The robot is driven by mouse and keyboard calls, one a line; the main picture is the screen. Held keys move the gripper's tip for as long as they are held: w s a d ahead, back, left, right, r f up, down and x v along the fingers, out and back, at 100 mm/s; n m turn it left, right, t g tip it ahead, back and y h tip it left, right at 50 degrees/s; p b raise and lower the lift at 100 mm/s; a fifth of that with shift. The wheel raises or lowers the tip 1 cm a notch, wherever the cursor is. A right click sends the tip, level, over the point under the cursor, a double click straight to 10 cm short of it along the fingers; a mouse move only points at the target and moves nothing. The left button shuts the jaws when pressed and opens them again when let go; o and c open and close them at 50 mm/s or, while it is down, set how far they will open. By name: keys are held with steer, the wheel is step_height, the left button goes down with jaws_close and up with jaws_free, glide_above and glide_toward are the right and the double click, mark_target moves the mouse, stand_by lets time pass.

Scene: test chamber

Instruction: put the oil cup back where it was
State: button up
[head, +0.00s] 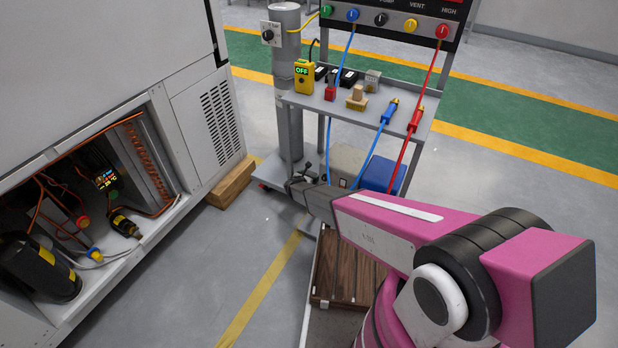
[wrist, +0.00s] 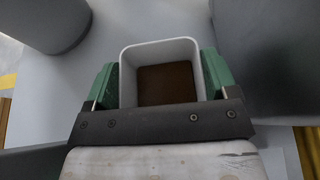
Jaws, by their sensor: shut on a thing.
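In the wrist view, my gripper (wrist: 159,82) has its green finger pads on the left and right sides of the oil cup (wrist: 158,45). The cup is a pale grey, square, open-topped vessel with brown oil (wrist: 166,84) inside. It looks upright, above or on a grey surface; I cannot tell whether it touches. In the head view, my gripper (head: 301,184) is low, beside the foot of the grey column and the trolley's lower part. I cannot make out the cup there.
The grey column (head: 289,140) stands behind my gripper. The trolley shelf (head: 345,108) above carries a yellow meter (head: 304,77) and probes; blue and red cables (head: 401,162) hang down. A beige box (head: 347,160) and a blue box (head: 382,174) sit lower. The open cabinet (head: 100,190) is left.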

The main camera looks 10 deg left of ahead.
steer(key=shift+f, duration=0.2)
steer(key=o, duration=0.7)
steer(key=shift+r, duration=0.1)
steer(key=shift+s+r, duration=0.1)
steer(key=shift+r, duration=0.1)
steer(key=v, duration=1.1)
steer(key=shift+s+a+r, duration=0.1)
steer(key=shift+s+a, duration=0.05)
steer(key=shift+s, duration=0.2)
